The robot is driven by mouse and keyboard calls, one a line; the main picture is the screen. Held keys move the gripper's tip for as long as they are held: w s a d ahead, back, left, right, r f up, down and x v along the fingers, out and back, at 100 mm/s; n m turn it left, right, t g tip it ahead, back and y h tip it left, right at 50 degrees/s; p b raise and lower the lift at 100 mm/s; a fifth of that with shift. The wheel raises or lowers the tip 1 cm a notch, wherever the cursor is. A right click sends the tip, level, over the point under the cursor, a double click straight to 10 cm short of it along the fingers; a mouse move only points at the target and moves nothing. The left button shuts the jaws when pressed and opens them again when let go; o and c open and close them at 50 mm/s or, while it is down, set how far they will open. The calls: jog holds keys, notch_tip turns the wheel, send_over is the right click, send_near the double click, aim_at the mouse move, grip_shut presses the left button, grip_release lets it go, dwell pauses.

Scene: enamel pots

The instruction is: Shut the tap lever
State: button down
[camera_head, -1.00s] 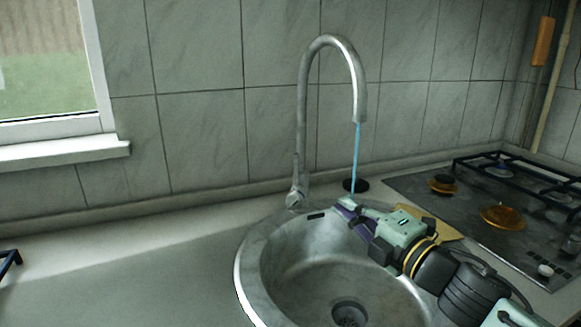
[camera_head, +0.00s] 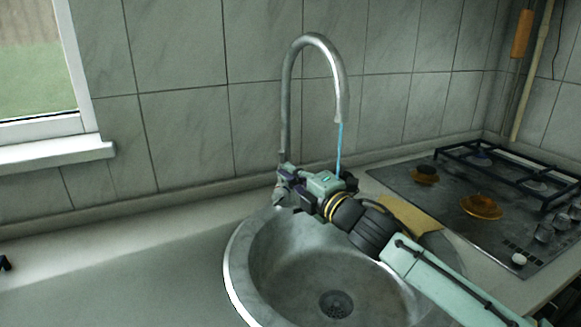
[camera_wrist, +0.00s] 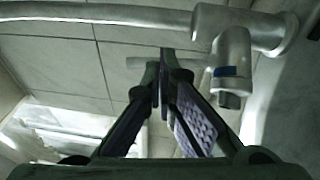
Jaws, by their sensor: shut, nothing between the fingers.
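The tap (camera_head: 340,75) has a tall curved metal spout at the back of the sink. A thin blue stream of water (camera_head: 340,140) runs from it. My gripper (camera_head: 284,180) is at the tap's base and hides much of its body and lever in the head view. In the wrist view, my gripper (camera_wrist: 163,62) is shut and empty. The tap body (camera_wrist: 231,50), with a blue mark, is just right of the fingers. A pale bar (camera_wrist: 140,62) shows behind the fingertips; I cannot tell whether it is the lever or whether they touch it.
The round metal sink (camera_head: 236,270) lies below my arm. A yellow cloth (camera_head: 408,212) lies at its right rim. A gas hob (camera_head: 450,200) is at the right. A tiled wall (camera_head: 180,130) rises behind the tap. The worktop (camera_head: 120,270) at the left is mostly clear.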

jog(key=shift+w+a, duration=0.1)
jog(key=shift+w, duration=0.1)
jog(key=shift+w+a+r+g+p, duration=0.15)
jog(key=shift+w+r+g+p, duration=0.25)
jog(key=shift+p, duration=0.55)
jog(key=shift+w+m, duration=0.3)
jog(key=shift+w, duration=0.1)
jog(key=shift+f, duration=0.15)
